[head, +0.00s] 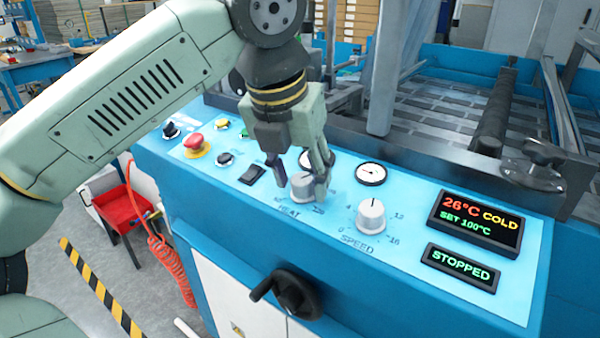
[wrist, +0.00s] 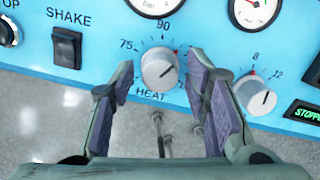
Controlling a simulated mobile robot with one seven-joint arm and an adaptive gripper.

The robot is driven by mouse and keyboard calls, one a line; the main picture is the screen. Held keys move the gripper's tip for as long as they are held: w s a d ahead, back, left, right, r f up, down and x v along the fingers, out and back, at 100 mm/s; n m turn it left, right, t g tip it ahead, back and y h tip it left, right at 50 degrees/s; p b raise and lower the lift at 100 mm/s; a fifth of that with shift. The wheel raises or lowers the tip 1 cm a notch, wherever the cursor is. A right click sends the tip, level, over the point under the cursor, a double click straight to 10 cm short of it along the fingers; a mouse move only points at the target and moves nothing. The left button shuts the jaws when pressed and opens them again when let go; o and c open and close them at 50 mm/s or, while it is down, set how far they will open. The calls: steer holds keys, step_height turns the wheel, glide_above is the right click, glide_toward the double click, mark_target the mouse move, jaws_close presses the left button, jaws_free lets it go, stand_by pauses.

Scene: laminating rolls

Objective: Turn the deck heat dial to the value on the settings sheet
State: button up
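The white heat dial (head: 302,188) stands on the light-blue control panel, with HEAT printed below it. In the wrist view my gripper (wrist: 158,75) shows a gap between each finger and the dial. The display (head: 478,222) reads 26°C COLD, SET 100°C. I see no settings sheet.
The speed dial (head: 371,215) stands close to the right of my fingers. A shake switch (head: 251,174) and a red stop button (head: 195,145) are to the left. A gauge (head: 371,174) is behind; a black handwheel (head: 294,294) projects from the front. Another display (head: 461,268) reads STOPPED.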

stand_by(0.3)
steer(key=v, duration=1.2)
steer(key=shift+s, duration=0.1)
